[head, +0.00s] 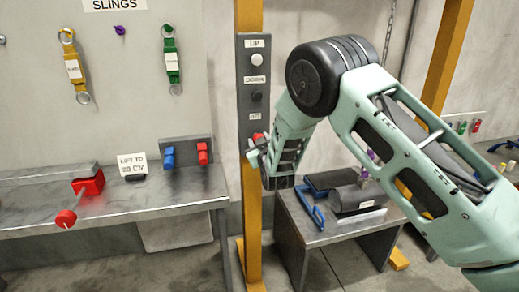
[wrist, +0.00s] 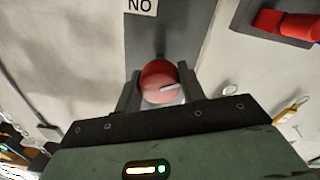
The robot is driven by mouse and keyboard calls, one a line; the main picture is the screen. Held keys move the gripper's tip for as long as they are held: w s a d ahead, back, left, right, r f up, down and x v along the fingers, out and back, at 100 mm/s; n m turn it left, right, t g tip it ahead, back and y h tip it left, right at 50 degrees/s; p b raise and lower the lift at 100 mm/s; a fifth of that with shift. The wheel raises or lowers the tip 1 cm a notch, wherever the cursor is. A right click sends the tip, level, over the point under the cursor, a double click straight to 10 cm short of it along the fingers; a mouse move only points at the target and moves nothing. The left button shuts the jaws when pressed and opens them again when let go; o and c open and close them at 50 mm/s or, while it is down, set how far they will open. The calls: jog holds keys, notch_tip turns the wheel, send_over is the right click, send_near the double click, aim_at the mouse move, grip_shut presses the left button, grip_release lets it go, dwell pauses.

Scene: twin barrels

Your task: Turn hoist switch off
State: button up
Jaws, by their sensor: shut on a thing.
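The hoist control panel (head: 254,85) is a dark upright plate on a yellow post, with labels and buttons. A light button sits under the top label and a dark button lower down. The red round switch knob (wrist: 159,83) shows in the wrist view, with a pale pointer mark slanting to the right. My gripper (wrist: 160,90) has a finger on each side of the knob and is shut on it. In the head view my gripper (head: 257,147) is at the panel's lower part and hides most of the knob. A label above the knob reads "NO" in the wrist view.
A metal bench (head: 150,196) on the left carries a red clamp-like thing (head: 88,184) and a "lift to" sign (head: 132,163). A low table (head: 320,232) with a dark cylinder (head: 358,196) stands below my arm. Slings hang on the left wall.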

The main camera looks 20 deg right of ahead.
jog(key=n+b, duration=0.1)
jog(key=n, duration=0.2)
jog(key=n+b, duration=0.2)
jog(key=shift+f+n, duration=0.2)
jog(key=shift+n, duration=0.2)
jog(key=n+b, duration=0.2)
jog(key=n, duration=0.4)
jog(key=shift+r+y+b, duration=0.15)
jog(key=shift+y+b, duration=0.15)
jog(key=shift+b, duration=0.1)
jog(key=shift+n, duration=0.3)
jog(key=o, duration=1)
jog(key=shift+c, duration=0.2)
jog(key=s+b, duration=0.2)
jog(key=s, duration=1.5)
jog(key=shift+s+f, duration=0.25)
